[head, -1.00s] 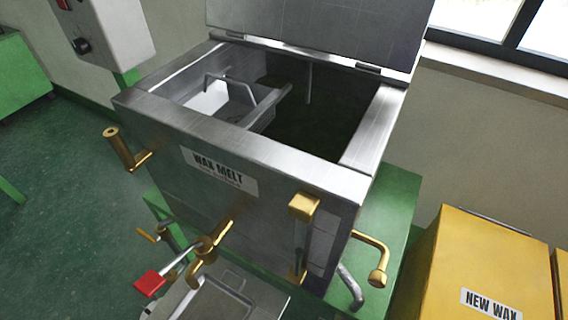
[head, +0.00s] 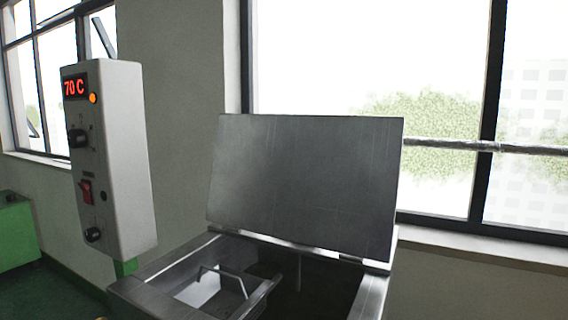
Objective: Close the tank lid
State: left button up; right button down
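The tank lid (head: 305,185) is a flat grey metal plate standing open, nearly upright, along the back edge of the tank. The metal tank (head: 372,297) is at the bottom of the head view, with its front cut off by the frame edge. Its dark opening shows below the lid. A tray with a wire handle (head: 222,272) sits inside the opening at the left. Neither of my grippers is in view.
A grey control box (head: 112,160) with a red 70 C display stands to the left of the lid. Windows (head: 445,110) are behind it, with a sill at the right. A green block (head: 14,232) is at the far left. The space in front of the lid looks clear.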

aim_at(331, 182)
jog(key=k, duration=0.85)
